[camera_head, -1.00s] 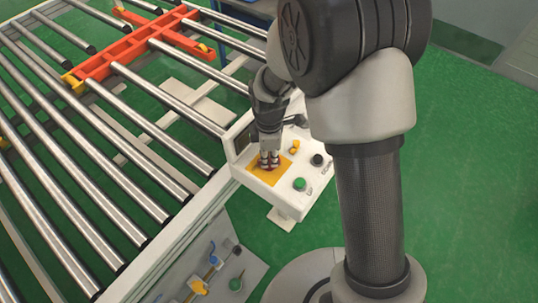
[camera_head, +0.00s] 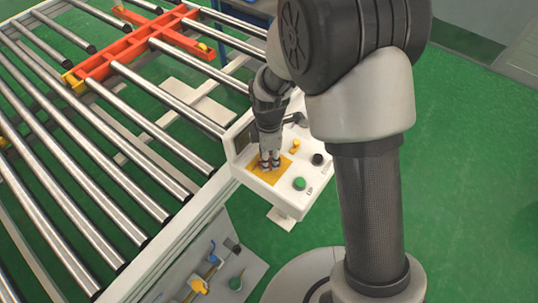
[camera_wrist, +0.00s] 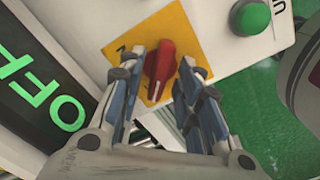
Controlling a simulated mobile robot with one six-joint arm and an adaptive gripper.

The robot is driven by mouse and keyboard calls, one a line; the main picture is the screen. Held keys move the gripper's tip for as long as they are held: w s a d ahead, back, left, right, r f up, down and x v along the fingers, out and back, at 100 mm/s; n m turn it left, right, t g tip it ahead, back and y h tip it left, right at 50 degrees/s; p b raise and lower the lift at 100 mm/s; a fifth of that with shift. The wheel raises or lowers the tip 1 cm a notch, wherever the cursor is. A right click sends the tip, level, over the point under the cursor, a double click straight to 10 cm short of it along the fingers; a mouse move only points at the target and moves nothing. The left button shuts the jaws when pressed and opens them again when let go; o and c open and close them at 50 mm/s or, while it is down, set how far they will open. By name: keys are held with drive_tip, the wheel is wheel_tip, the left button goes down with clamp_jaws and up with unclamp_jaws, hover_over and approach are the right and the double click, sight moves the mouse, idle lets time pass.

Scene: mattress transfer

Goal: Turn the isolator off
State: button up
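The isolator is a red rotary knob (camera_wrist: 158,66) on a yellow plate (camera_wrist: 185,35), also visible in the head view as a yellow plate (camera_head: 264,180) on the white control box. In the wrist view, my gripper (camera_wrist: 160,72) has a finger on each side of the knob, with small gaps showing, so it looks open around it. The knob points nearly straight up the picture. A dark display (camera_wrist: 35,80) beside the plate shows OFF in green. In the head view, my gripper (camera_head: 270,163) is down at the plate and hides the knob.
The white control box (camera_head: 285,205) also carries a green button (camera_head: 299,184), a black button (camera_head: 317,159) and a yellow knob (camera_head: 295,146). A roller conveyor (camera_head: 100,130) with an orange frame (camera_head: 135,47) lies to the left. Green floor is clear to the right.

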wheel_tip(320, 180, up, 12)
idle(0.7)
idle(0.4)
drive_tip(key=s+d+r+m+t, duration=0.1)
drive_tip(key=s+d+r+m, duration=0.3)
drive_tip(key=s+m, duration=0.2)
drive_tip(key=s+d+r+m+t, duration=0.2)
drive_tip(key=s+d+r+m, duration=0.2)
drive_tip(key=s+m, duration=0.3)
drive_tip(key=s+d+r+m+t+b, duration=0.1)
drive_tip(key=s+d+r+m, duration=0.3)
drive_tip(key=s+d+m, duration=0.1)
drive_tip(key=shift+s+r+m+t, duration=0.2)
drive_tip(key=shift+s+m+t, duration=0.1)
drive_tip(key=shift+s+m, duration=0.65)
drive_tip(key=shift+s, duration=0.1)
drive_tip(key=shift+c, duration=0.2)
